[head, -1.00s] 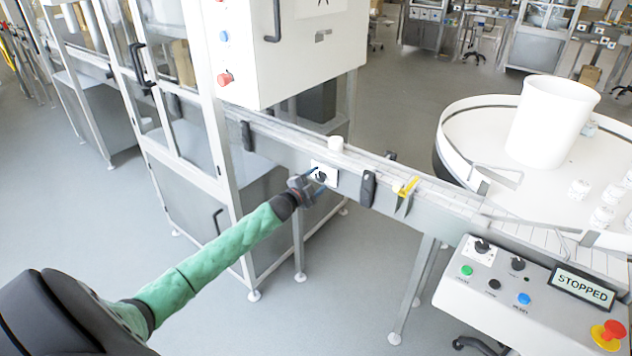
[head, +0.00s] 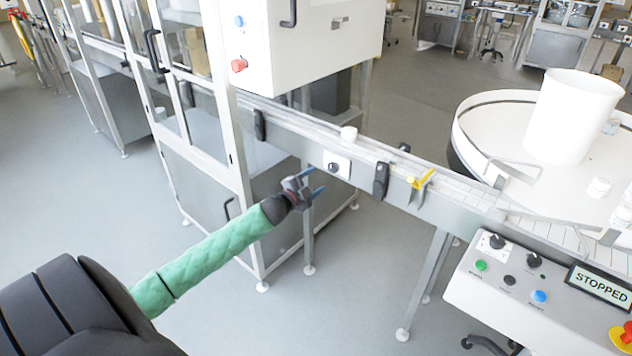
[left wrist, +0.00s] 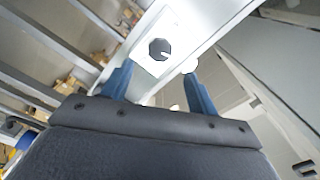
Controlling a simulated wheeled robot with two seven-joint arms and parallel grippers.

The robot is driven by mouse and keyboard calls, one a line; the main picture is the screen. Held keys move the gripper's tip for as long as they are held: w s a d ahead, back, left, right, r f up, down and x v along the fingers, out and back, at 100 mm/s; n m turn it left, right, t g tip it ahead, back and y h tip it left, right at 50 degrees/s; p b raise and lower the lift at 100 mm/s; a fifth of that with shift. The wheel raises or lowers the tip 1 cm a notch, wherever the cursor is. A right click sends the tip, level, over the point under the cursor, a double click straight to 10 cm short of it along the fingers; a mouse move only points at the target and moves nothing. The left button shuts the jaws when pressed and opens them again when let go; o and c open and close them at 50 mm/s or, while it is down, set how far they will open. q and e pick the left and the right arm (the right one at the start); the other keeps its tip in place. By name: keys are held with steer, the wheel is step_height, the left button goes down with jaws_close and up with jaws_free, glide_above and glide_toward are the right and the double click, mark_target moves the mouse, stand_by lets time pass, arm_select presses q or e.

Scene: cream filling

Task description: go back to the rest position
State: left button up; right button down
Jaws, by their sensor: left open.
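My left gripper (head: 314,183) is open and empty in the head view, with its blue fingers apart. It is below and a little left of a black rotary knob (head: 333,168) on a white plate on the side of the conveyor (head: 290,140). In the left wrist view the two blue fingers (left wrist: 158,88) are spread, and the knob (left wrist: 159,49) shows beyond and between them, clear of both. My green-sleeved left arm reaches in from the lower left. My right gripper is not in view.
A control panel (head: 520,285) with a STOPPED display stands at the lower right. A round table (head: 480,125) holds a big white tub (head: 572,115). The floor left of the conveyor is clear.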

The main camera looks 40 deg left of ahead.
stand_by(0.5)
arm_select(q)
steer(key=s+a+f+n+g+y, duration=0.3)
steer(key=s+f+n+g+y, duration=0.1)
steer(key=f+n+g+y, duration=0.15)
steer(key=s+d+f+n+g+h, duration=0.1)
steer(key=s+d+f+g, duration=0.2)
steer(key=s+d, duration=1)
steer(key=s+d+f+n+g+h, duration=0.2)
steer(key=s+d+f+g, duration=0.2)
steer(key=s+d+f, duration=0.5)
steer(key=s+d+f+n+g+h, duration=0.2)
steer(key=s+d+f+g, duration=0.2)
steer(key=s+d, duration=1.4)
steer(key=shift+s+d+f, duration=0.3)
steer(key=shift+s+f, duration=0.25)
steer(key=shift+f, duration=0.4)
steer(key=shift+h, duration=0.25)
